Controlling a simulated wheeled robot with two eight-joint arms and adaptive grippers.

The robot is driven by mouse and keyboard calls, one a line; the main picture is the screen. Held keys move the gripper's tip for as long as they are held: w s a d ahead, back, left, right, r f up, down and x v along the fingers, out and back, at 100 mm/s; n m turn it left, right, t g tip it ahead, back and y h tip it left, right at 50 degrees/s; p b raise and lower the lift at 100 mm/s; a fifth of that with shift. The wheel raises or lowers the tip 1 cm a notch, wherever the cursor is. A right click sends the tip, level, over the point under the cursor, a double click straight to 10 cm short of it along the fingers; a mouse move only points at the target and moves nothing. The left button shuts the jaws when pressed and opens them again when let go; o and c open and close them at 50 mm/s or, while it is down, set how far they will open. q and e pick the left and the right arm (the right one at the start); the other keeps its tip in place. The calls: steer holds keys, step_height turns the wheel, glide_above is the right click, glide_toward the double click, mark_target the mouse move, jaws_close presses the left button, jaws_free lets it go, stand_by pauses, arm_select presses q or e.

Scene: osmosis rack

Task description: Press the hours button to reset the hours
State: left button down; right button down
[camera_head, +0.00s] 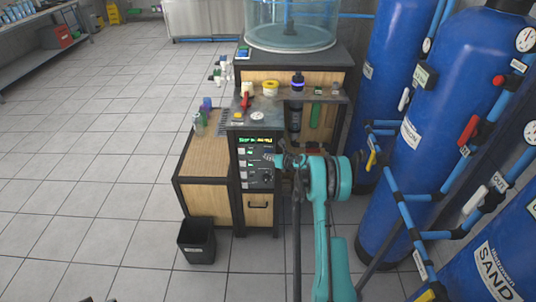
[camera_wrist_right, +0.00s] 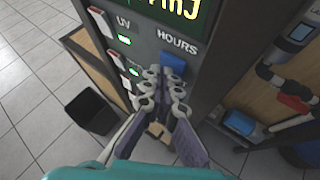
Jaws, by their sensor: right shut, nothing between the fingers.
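The control panel (camera_head: 257,163) is a black upright face with a green lit display (camera_head: 256,140) on top. In the right wrist view the blue hours button (camera_wrist_right: 173,62) sits under the white HOURS label (camera_wrist_right: 177,44). My right gripper (camera_head: 277,160) is at the panel's right side. In the wrist view its shut, empty fingers (camera_wrist_right: 163,74) point at the panel, with their tips just below the blue button and overlapping its lower edge. I cannot tell whether they touch it. Small dark tips at the head view's bottom left edge may be my left gripper (camera_head: 100,299).
Switches with green lights (camera_wrist_right: 124,40) line the panel left of the button. A black bin (camera_head: 197,241) stands on the floor at lower left. Blue tanks (camera_head: 418,120) and pipes crowd the right. A shelf (camera_head: 318,97) with small items juts out above. The floor at left is clear.

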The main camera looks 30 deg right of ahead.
steer(key=shift+w+d, duration=0.15)
stand_by(0.5)
steer(key=shift+s+a+b, duration=0.3)
steer(key=shift+s+a, duration=0.15)
steer(key=shift+s, duration=0.25)
steer(key=s+a, duration=0.1)
steer(key=s, duration=0.1)
steer(key=s+a+b, duration=0.1)
steer(key=s, duration=0.1)
steer(key=shift+s+a, duration=0.1)
steer(key=shift+a, duration=0.2)
stand_by(0.6)
